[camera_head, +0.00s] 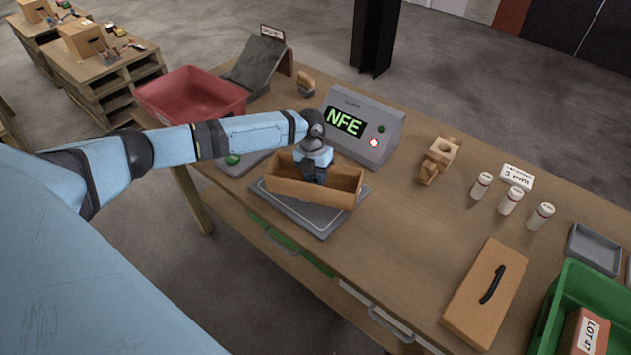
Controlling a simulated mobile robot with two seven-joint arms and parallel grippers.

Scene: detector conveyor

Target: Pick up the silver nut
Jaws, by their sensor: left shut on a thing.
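No silver nut shows in the head view. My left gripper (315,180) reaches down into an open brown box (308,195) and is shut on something. The box wall and the gripper itself hide what is between its fingertips, so I cannot tell what it is. The box sits on a grey plate (325,224) with a pale outline, near the table's front edge. My right gripper is not in view.
Behind the box stands a grey detector console (378,123) reading "NFE". A red bin (190,97) is at the left. A wooden piece (440,155), several white bottles (510,201), a brown lid with a black handle (470,310) and a green crate (558,325) are at the right.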

